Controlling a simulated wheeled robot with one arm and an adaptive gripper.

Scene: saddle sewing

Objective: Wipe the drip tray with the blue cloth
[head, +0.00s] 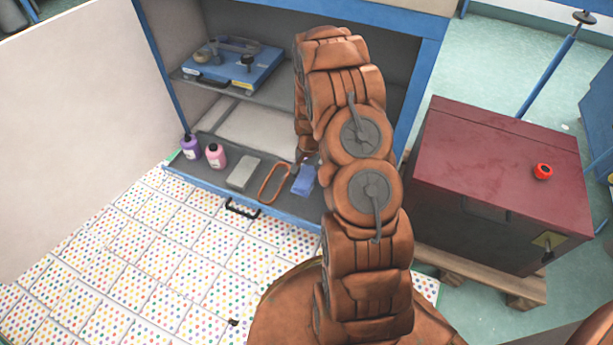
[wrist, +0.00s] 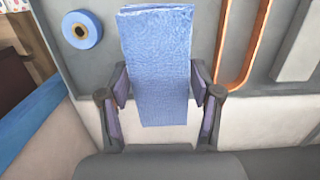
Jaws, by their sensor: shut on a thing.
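The blue cloth (wrist: 158,50) is a folded, textured strip, upright in the wrist view between the two fingers of my gripper (wrist: 158,88). The gripper is shut on the cloth. In the head view the cloth (head: 304,181) shows as a small blue piece over the right part of the grey, blue-edged pull-out shelf (head: 220,188). My arm hides most of the gripper there. I cannot tell which surface is the drip tray, or whether the cloth touches the grey surface.
On the shelf are a purple bottle (head: 191,147), a pink bottle (head: 216,156), a grey block (head: 243,173) and an orange loop (head: 274,183). A blue roll (wrist: 82,30) lies near the cloth. A blue case (head: 234,64) sits above; a dark red cabinet (head: 490,190) stands right.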

